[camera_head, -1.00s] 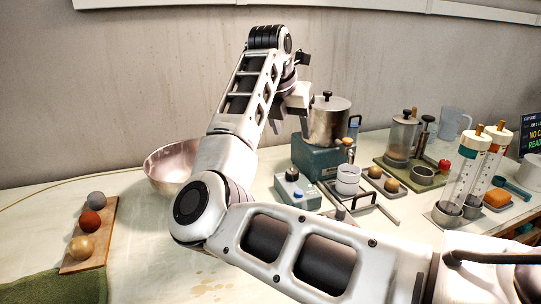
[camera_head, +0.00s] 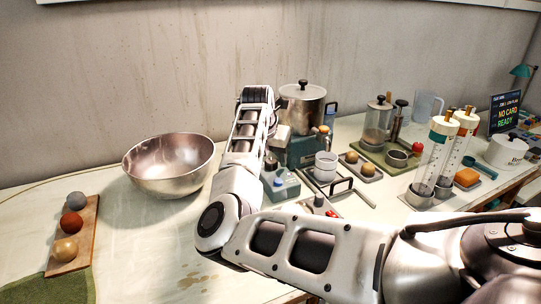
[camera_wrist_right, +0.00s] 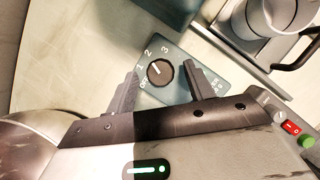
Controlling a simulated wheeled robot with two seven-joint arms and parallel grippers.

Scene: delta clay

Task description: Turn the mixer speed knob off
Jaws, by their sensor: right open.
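The mixer speed knob (camera_wrist_right: 160,73) is a round dark dial on a blue-grey control box (camera_wrist_right: 176,92). The dial is marked OFF, 1, 2 and 3, and its white pointer line aims up and left, near the 1 and 2 marks. The control box (camera_head: 284,188) also shows in the head view, just right of my right forearm. My right gripper (camera_wrist_right: 165,88) is open, one finger on each side of the knob in the wrist view, with nothing held. I cannot tell whether the fingers touch the knob. My left gripper is out of view.
A metal bowl (camera_head: 168,168) stands left of my arm. A lidded pot (camera_head: 303,108) stands behind the box. A red switch (camera_wrist_right: 291,127) and green button (camera_wrist_right: 306,141) lie nearby.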

